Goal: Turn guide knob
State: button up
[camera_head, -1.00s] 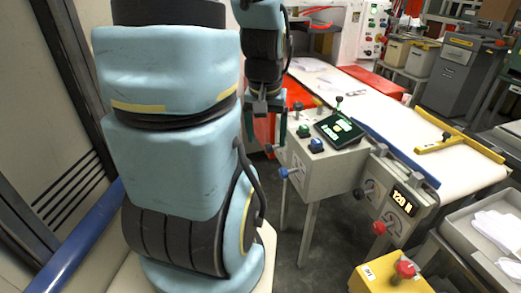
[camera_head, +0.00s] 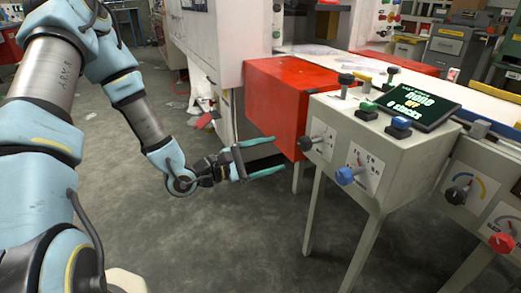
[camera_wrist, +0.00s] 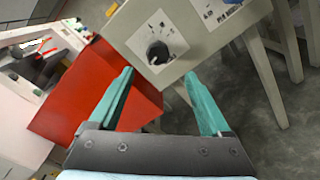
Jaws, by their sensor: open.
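A grey control box on legs (camera_head: 375,180) carries a black knob (camera_head: 308,142) and a blue knob (camera_head: 346,176) on its front face. Their labels are too small to read, so I cannot tell which is the guide knob. The black knob (camera_wrist: 158,53) sits on a white dial plate in the wrist view, just beyond and between my fingertips. My gripper (camera_head: 279,155) is open and empty, with teal fingers pointing toward the box. The wrist view shows the open fingers (camera_wrist: 159,74) apart from the knob.
A red cabinet (camera_head: 284,98) stands left of the box, close to the fingers. A screen (camera_head: 416,104) and several buttons top the box. A red knob (camera_head: 502,242) is on another panel at right. The grey floor (camera_head: 240,245) below is clear.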

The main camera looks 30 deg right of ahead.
aim_at(301, 145)
jog(key=d, duration=0.5)
jog(key=d+b, duration=0.1)
jog(key=d, duration=0.4)
jog(key=shift+s+d+r, duration=0.1)
jog(key=shift+s+d, duration=0.1)
jog(key=shift+d, duration=0.1)
jog(key=shift+c, duration=0.4)
grip_shut()
